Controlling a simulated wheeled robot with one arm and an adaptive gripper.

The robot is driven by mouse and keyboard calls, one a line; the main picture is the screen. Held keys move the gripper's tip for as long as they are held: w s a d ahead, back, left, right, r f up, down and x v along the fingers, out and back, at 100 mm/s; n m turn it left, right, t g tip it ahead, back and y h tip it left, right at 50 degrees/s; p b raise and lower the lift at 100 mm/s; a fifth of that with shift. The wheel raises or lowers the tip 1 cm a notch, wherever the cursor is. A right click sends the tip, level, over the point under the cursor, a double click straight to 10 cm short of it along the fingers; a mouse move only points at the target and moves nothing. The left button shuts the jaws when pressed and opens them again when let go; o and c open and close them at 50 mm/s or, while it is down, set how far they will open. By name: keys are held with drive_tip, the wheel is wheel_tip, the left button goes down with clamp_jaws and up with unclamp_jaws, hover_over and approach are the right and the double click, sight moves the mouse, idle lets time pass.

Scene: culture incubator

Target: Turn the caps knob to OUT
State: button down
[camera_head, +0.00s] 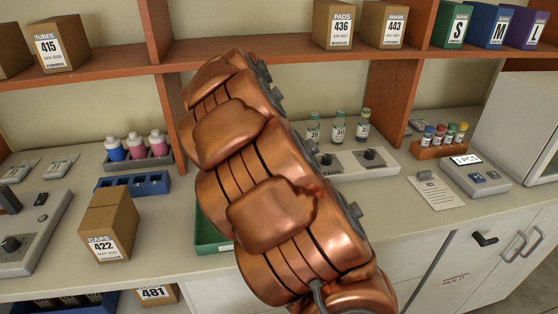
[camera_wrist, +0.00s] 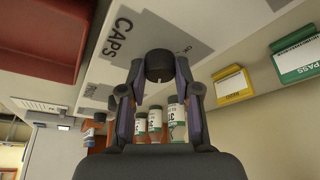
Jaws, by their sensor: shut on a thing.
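The caps knob (camera_wrist: 160,64) is a dark round knob on a white panel, beside the large printed word Caps (camera_wrist: 122,35) in the wrist view. My gripper (camera_wrist: 160,78) is shut on the knob, with one finger on each side of it. A small pale mark shows on the knob, towards the bottom of the picture. The small lettering near the knob is too blurred to read. In the head view, my copper arm hides the gripper and the caps knob. The white panel (camera_head: 386,171) shows to the right of the arm, with other dark knobs on it.
Several vials (camera_head: 338,127) stand behind the panel. A green tray (camera_head: 208,235) is partly hidden by my arm. A brown box (camera_head: 108,222) and a blue rack (camera_head: 133,184) stand left. A paper card (camera_head: 436,193) and a small device (camera_head: 476,178) lie right. A shelf (camera_head: 290,48) runs above.

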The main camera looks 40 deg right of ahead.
drive_tip(key=shift+w, duration=0.1)
drive_tip(key=c, duration=0.8)
unclamp_jaws()
drive_tip(key=shift+c, duration=0.2)
drive_tip(key=v, duration=1.2)
